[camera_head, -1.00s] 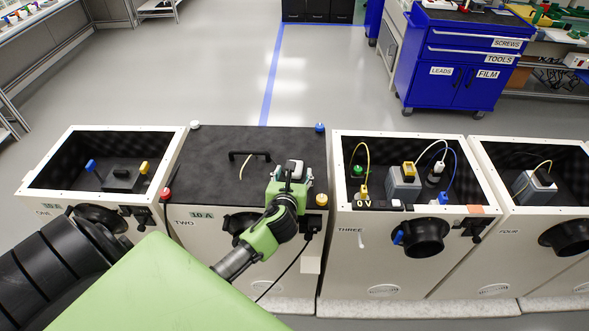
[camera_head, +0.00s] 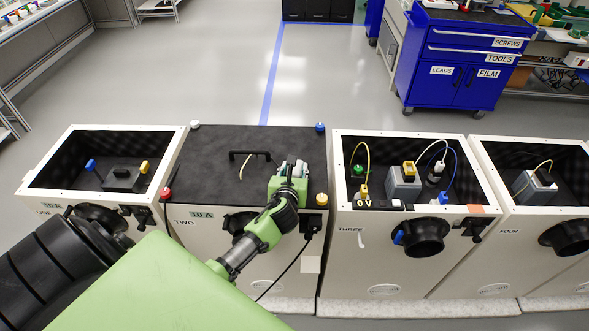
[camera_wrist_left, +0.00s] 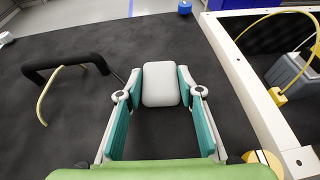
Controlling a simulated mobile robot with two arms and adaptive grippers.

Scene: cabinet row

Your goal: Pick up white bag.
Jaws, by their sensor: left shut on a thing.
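The white bag (camera_wrist_left: 160,84) is a small, pale, rounded block in the left wrist view, between the fingertips of my left gripper (camera_wrist_left: 160,92). The teal finger pads press on its two sides, so the gripper is shut on it. In the head view my left gripper (camera_head: 290,176) is over the right part of the black lid of cabinet two (camera_head: 225,150), and the bag is mostly hidden there. I cannot tell whether the bag touches the lid. My right gripper is not in view.
A black handle (camera_head: 250,154) and a thin yellowish lead (camera_head: 243,170) are on the lid, left of the gripper. Coloured knobs stand at its corners. Open cabinet one (camera_head: 60,205) is on the left.

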